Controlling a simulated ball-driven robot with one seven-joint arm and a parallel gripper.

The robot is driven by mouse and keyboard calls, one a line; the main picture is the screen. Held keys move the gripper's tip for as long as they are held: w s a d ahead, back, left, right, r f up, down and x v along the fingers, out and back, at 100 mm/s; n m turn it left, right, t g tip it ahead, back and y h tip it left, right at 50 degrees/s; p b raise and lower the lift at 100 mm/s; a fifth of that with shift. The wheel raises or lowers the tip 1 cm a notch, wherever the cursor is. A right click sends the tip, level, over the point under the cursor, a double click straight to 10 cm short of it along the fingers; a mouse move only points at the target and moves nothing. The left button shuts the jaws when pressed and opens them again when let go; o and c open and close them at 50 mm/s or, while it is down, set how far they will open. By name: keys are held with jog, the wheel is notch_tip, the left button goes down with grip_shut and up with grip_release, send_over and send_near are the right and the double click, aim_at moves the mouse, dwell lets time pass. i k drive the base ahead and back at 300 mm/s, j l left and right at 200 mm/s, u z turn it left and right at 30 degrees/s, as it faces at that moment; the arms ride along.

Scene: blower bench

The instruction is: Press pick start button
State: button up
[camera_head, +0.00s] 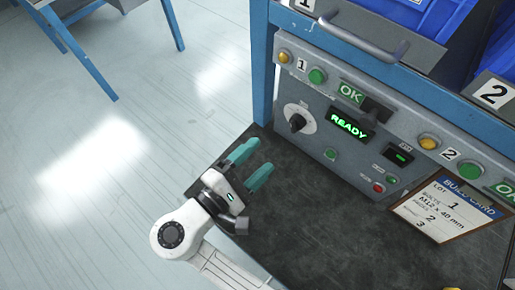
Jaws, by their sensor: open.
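A grey control panel (315,100) faces me with several buttons. A small green button (330,154) sits below the lit READY display (350,123). Another green button (392,180) sits just above a red button (378,187), right of it. Their small labels are too small to read, so I cannot tell which is the pick start button. My gripper (262,156) has two teal fingers, spread apart with nothing between them. It is over the left end of the dark bench top, left of the small green button and apart from the panel.
A black rotary knob (297,120) is on the panel's left. A green button (317,75) and yellow lamp (284,57) flank label 1. A build card (452,208) leans at right. Blue bins (440,20) sit above, behind a rail handle (350,38).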

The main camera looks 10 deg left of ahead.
aim_at(330, 153)
jog(key=k+j, duration=0.8)
jog(key=j, duration=0.1)
